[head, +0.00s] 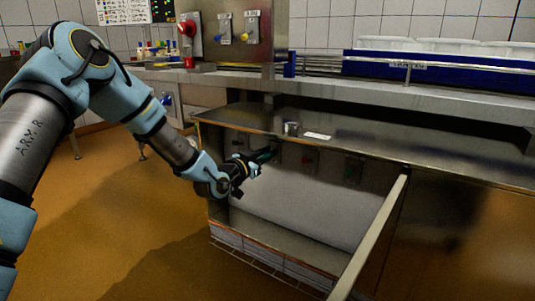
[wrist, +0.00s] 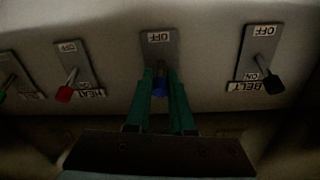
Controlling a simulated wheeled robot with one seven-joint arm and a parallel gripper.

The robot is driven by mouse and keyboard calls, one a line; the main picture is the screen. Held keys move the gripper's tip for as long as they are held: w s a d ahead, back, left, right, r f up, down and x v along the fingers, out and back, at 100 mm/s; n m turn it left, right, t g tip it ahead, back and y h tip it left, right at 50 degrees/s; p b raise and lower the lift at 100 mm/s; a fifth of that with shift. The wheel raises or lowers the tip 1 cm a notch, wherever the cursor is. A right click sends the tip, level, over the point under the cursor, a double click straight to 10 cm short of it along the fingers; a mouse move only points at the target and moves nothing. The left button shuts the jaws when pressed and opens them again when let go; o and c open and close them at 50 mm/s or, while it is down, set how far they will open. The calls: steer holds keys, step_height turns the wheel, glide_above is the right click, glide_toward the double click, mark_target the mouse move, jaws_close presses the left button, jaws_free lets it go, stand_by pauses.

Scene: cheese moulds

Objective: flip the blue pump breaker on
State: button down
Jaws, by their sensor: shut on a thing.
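The blue pump breaker lever (wrist: 160,86) stands in the middle of the wrist view, on a grey plate (wrist: 158,58) with an OFF label at its top. My gripper (wrist: 160,78) is shut on the blue lever, with one green finger on each side of it. The lever points down in the picture, away from the OFF label. The lower part of its plate and its name label are hidden behind my gripper. In the head view my gripper (head: 264,156) reaches into the open cabinet, at the panel, and hides the blue lever.
A red lever (wrist: 64,94) marked HEAT is left of the blue one. A black lever (wrist: 271,82) marked BELT is on the right. A green lever (wrist: 3,92) shows at the left edge. The cabinet's open door (head: 372,235) stands to the right, under the steel counter (head: 420,150).

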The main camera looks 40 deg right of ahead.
steer(key=shift+r, duration=0.1)
steer(key=shift+d+r+y+p, duration=0.1)
steer(key=shift+r+y+p, duration=0.3)
steer(key=shift+p, duration=0.75)
steer(key=shift+f+y+p, duration=0.1)
steer(key=shift+y+p, duration=0.2)
steer(key=shift+p, duration=0.2)
steer(key=shift+f, duration=0.15)
steer(key=c, duration=0.8)
jaws_free()
